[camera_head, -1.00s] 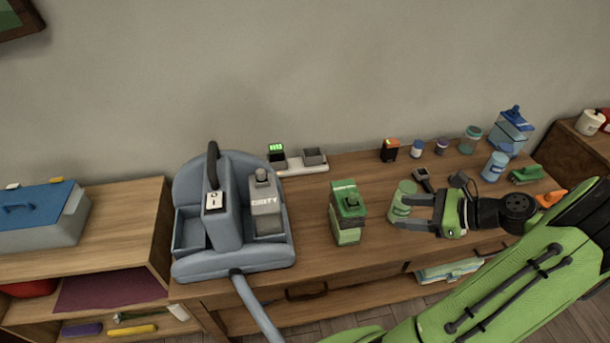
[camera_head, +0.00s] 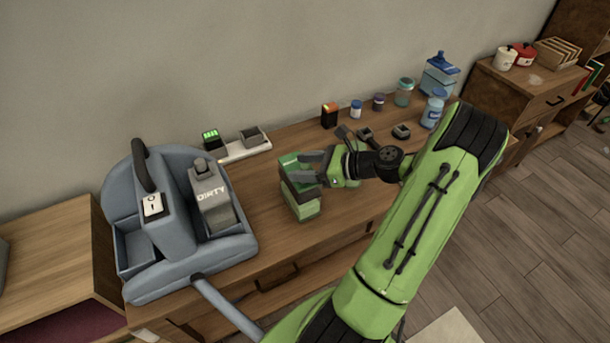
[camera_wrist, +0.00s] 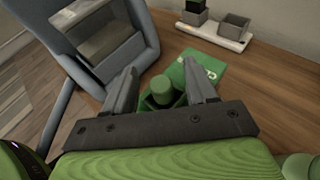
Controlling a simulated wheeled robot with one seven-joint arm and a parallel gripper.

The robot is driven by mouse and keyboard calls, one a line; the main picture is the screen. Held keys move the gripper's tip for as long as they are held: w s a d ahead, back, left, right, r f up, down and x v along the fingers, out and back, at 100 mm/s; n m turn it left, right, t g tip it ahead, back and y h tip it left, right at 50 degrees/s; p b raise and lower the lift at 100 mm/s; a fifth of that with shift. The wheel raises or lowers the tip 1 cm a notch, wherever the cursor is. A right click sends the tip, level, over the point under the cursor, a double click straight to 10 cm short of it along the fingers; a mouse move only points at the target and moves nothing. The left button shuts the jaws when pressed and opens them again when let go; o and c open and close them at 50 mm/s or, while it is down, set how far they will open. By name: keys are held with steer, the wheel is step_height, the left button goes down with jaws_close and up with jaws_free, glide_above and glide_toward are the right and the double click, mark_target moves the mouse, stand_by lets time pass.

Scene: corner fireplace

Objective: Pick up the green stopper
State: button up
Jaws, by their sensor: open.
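The green stopper (camera_wrist: 162,87) is a short round green knob on top of a green tank (camera_wrist: 203,70). In the head view the tank (camera_head: 302,207) stands upright on the wooden table, and its stopper is hard to make out behind my fingers. My gripper (camera_head: 301,168) is level with the top of the tank, its fingers pointing left. In the wrist view my gripper (camera_wrist: 160,68) is open, with one finger on each side of the stopper. I cannot tell whether either finger touches it.
A grey machine with a "DIRTY" tank (camera_head: 212,196) stands left of the green tank. A white strip with small boxes (camera_head: 240,150) lies behind. Several jars and a blue bottle (camera_head: 438,75) stand at the back right. Bare tabletop (camera_head: 262,185) lies between machine and tank.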

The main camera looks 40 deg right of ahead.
steer(key=shift+x, duration=0.95)
steer(key=shift+s+d, duration=0.1)
steer(key=shift+s, duration=0.05)
steer(key=shift+c, duration=0.2)
steer(key=c, duration=1)
